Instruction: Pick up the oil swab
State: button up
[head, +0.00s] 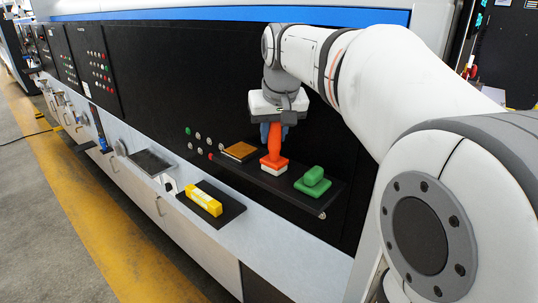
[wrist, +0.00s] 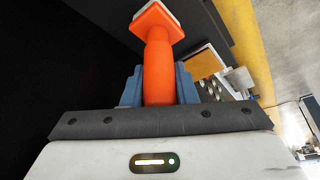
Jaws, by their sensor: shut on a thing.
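The oil swab (head: 275,147) appears to be the orange tool with an upright handle and a square orange head with a pale pad below it. My gripper (head: 275,131) is shut on its handle from above. In the wrist view, the blue fingers of my gripper (wrist: 159,82) stand on either side of the orange handle (wrist: 158,65), and the square head (wrist: 156,22) points away from me. The pad is at or just over the black shelf (head: 283,190); I cannot tell whether it touches.
A brown block (head: 239,151) lies left of the swab and a green stepped block (head: 313,182) right of it. A yellow box (head: 204,198) lies on a lower black tray (head: 232,211). The dark machine panel (head: 170,75) rises behind. Small buttons (head: 198,138) sit left of the shelf.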

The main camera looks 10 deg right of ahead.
jog(key=c, duration=0.4)
jog(key=shift+o, duration=0.2)
jog(key=shift+r, duration=0.15)
notch_tip(320, 180, up, 18)
jog(key=p, duration=0.1)
